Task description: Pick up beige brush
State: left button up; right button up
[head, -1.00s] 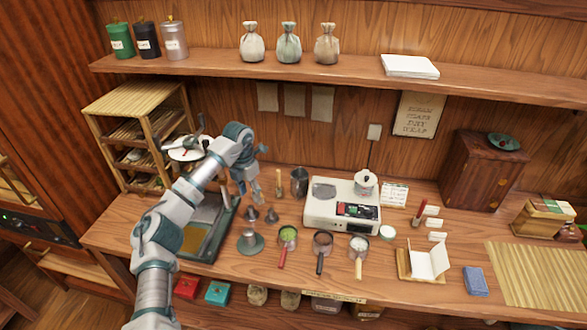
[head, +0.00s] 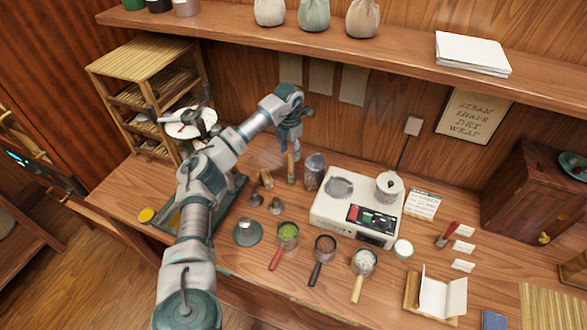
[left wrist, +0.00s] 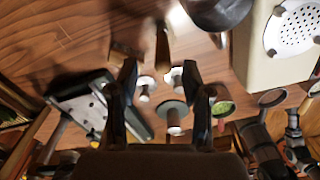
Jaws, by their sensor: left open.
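The beige brush (head: 291,168) stands upright on the counter, left of a grey metal cup. Its upper part meets my left gripper (head: 291,146) in the head view, so the exact gap is hard to judge. In the left wrist view the blurred brush (left wrist: 163,47) lies ahead of the gap between the two dark fingers of my left gripper (left wrist: 160,72). The fingers are apart and not closed on it.
The grey metal cup (head: 314,171) and a white scale (head: 335,214) stand close on the right. A small wooden block (head: 267,179), small metal pieces (head: 256,199) and a round-based weight (head: 247,232) are nearby. Handled cups (head: 288,235) line the front. A shelf (head: 380,58) hangs behind.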

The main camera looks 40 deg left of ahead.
aim_at(290, 163)
pick_arm(q)
notch_tip(290, 163, down, 6)
jog(key=shift+f, duration=0.1)
jog(key=shift+w+d, duration=0.1)
jog(key=shift+d, duration=0.25)
jog(key=shift+c, duration=0.8)
jog(key=c, duration=0.8)
jog(key=shift+a, duration=0.3)
grip_shut()
